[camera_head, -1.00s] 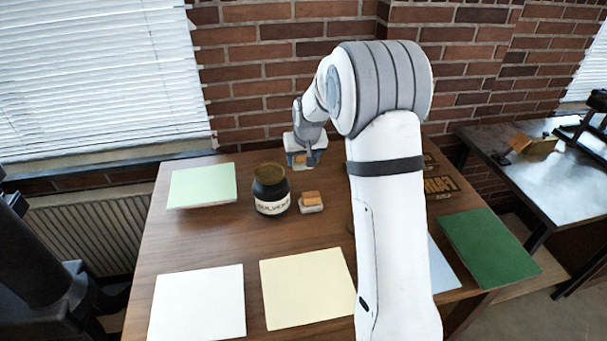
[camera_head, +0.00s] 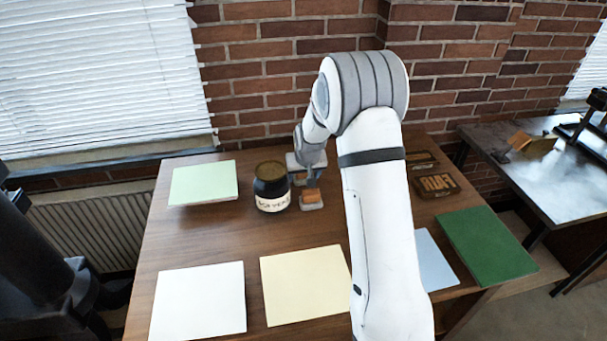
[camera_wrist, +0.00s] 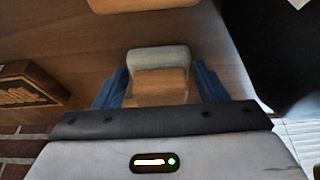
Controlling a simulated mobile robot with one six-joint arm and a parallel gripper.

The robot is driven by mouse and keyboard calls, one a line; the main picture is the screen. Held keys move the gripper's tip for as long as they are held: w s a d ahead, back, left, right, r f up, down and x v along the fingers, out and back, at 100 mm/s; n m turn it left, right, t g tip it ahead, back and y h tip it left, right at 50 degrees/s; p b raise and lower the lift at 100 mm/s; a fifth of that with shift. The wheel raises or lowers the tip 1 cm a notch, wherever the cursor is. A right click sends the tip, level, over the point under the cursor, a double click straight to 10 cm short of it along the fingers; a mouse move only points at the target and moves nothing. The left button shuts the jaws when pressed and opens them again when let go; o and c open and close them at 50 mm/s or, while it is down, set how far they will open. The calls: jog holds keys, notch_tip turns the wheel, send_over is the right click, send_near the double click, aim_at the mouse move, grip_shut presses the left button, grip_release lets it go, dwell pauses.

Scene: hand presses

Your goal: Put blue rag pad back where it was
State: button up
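The blue rag pad (camera_wrist: 158,60) has a wooden grip block and a pale blue-grey padded base. In the wrist view it sits between the blue fingers of my gripper (camera_wrist: 160,88), which are closed on its sides. In the head view my gripper (camera_head: 312,178) is low over the back of the table, right of the dark jar; the held pad is mostly hidden there. A second pad (camera_head: 312,200) with an orange-brown block and pale base rests on the table just in front of my gripper. Part of a wooden block (camera_wrist: 145,4) also shows at the wrist view's top edge.
The dark solvent jar (camera_head: 271,187) stands close left of my gripper. Carved wooden blocks (camera_head: 434,185) lie to the right, behind my arm. Green, white, yellow, blue and dark green sheets lie around the wooden table (camera_head: 200,240). A brick wall is behind.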

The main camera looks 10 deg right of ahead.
jog(key=shift+o, duration=1.4)
jog(key=shift+r, duration=0.1)
jog(key=b+v, duration=0.1)
jog(key=v, duration=1.1)
jog(key=s+r, duration=0.3)
jog(key=s, duration=1.3)
jog(key=s+r+g, duration=0.1)
jog(key=s+r, duration=0.2)
jog(key=s, duration=1.4)
jog(key=shift+r+g, duration=0.3)
